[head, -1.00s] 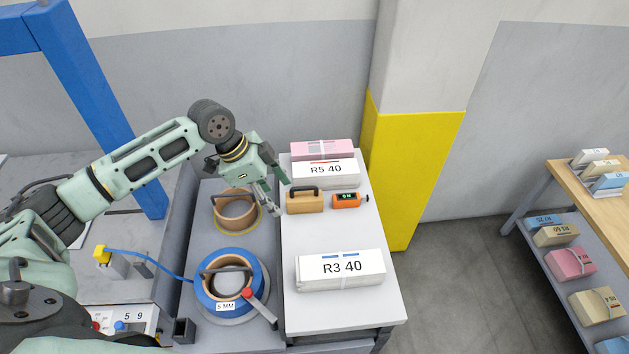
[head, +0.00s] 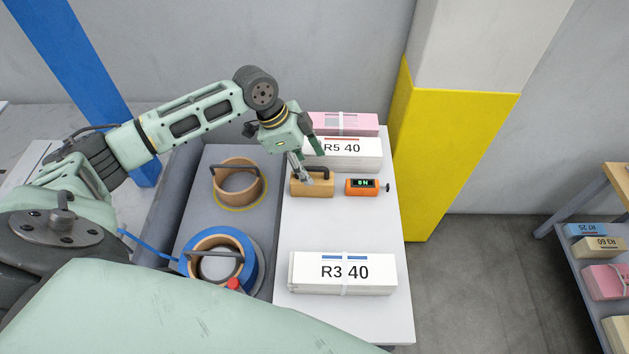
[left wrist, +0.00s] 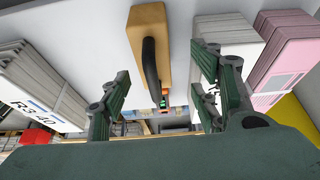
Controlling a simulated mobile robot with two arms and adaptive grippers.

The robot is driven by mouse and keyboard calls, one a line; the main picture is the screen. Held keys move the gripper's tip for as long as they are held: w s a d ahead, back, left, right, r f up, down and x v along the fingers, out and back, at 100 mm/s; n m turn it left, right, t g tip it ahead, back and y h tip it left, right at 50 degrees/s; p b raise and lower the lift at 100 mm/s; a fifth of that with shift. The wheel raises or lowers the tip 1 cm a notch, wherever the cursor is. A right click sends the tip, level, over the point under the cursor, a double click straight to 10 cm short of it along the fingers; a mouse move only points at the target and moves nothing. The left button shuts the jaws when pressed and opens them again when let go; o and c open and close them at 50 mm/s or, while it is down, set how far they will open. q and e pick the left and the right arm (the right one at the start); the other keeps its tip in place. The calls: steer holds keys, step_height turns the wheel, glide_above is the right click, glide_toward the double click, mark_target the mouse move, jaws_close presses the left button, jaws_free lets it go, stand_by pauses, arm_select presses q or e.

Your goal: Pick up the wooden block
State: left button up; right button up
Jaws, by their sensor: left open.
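The wooden block (head: 312,190) is a small light-brown block with a dark handle on its top. It sits on the white tabletop (head: 330,230), left of an orange device. My left gripper (head: 306,168) is just above and behind the block in the head view and partly covers its handle. In the left wrist view the block (left wrist: 149,30) lies ahead, between the lines of the two open fingers of my left gripper (left wrist: 160,85). The fingers are apart and hold nothing. My right gripper is not in view.
The orange device (head: 361,187) stands close right of the block. A white R5 40 bundle (head: 350,160) and a pink bundle (head: 345,124) lie behind it. A white R3 40 bundle (head: 343,285) lies in front. Tabletop between block and R3 40 is clear.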

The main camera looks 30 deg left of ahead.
mark_target(324, 179)
arm_select(q)
steer(key=p+x, duration=0.1)
steer(key=x, duration=0.1)
steer(key=s+p+x, duration=0.1)
steer(key=x, duration=0.2)
steer(key=shift+a+f, duration=0.15)
steer(key=shift+f, duration=0.45)
steer(key=shift+r, duration=0.1)
steer(key=shift+c, duration=0.4)
steer(key=shift+c, duration=0.9)
steer(key=c, duration=1.1)
jaws_close()
steer(key=shift+w+r, duration=0.1)
steer(key=shift+r, duration=0.05)
